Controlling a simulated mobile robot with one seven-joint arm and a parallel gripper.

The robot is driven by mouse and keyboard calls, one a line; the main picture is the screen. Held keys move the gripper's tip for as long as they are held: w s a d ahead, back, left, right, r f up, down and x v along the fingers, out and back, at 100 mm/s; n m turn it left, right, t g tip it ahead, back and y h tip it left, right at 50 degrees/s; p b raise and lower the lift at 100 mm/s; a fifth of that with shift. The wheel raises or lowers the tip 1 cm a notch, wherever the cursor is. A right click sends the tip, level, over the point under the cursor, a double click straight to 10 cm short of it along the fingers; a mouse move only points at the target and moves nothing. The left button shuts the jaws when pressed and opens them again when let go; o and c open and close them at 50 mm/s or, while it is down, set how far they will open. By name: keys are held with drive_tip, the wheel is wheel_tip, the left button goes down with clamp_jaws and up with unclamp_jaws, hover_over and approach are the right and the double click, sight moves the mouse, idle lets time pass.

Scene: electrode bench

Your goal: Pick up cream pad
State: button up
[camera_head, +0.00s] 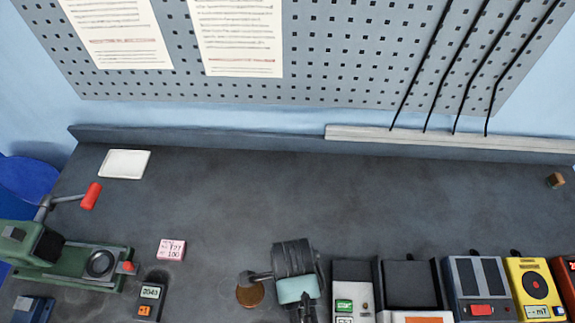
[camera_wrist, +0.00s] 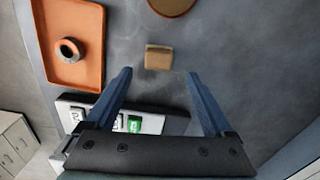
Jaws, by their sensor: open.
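A small tan-cream block, likely the cream pad (camera_wrist: 158,58), lies on the dark bench in the wrist view. It is just past the fingertips and roughly centred between them. Its top is lighter than its side. My gripper (camera_wrist: 159,73) is open and empty, its two blue fingers wide apart. In the head view, my arm's end is low in the middle and hides the spot where this block lies.
A brown round disc (camera_head: 250,294) lies beside the block. An orange tray (camera_wrist: 88,72) holding a ring (camera_wrist: 69,50) is close by. A green-button device (camera_head: 345,303) stands beside my gripper, with several meters further right. A white flat plate (camera_head: 124,163) lies back left; the bench's middle is clear.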

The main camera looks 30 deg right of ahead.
drive_tip(key=shift+s+a+f+p, duration=0.1)
drive_tip(key=shift+f+p, duration=0.25)
drive_tip(key=shift+f, duration=1)
drive_tip(key=shift+a+f+p, duration=0.1)
drive_tip(key=shift+f+p, duration=0.2)
drive_tip(key=shift+f, duration=1)
clamp_jaws()
drive_tip(key=shift+r, duration=0.1)
wheel_tip(320, 180, up, 10)
drive_tip(key=shift+f+b, duration=0.1)
drive_tip(key=shift+b, duration=0.4)
drive_tip(key=c, duration=0.6)
unclamp_jaws()
drive_tip(key=shift+c, duration=0.2)
drive_tip(key=c, duration=0.6)
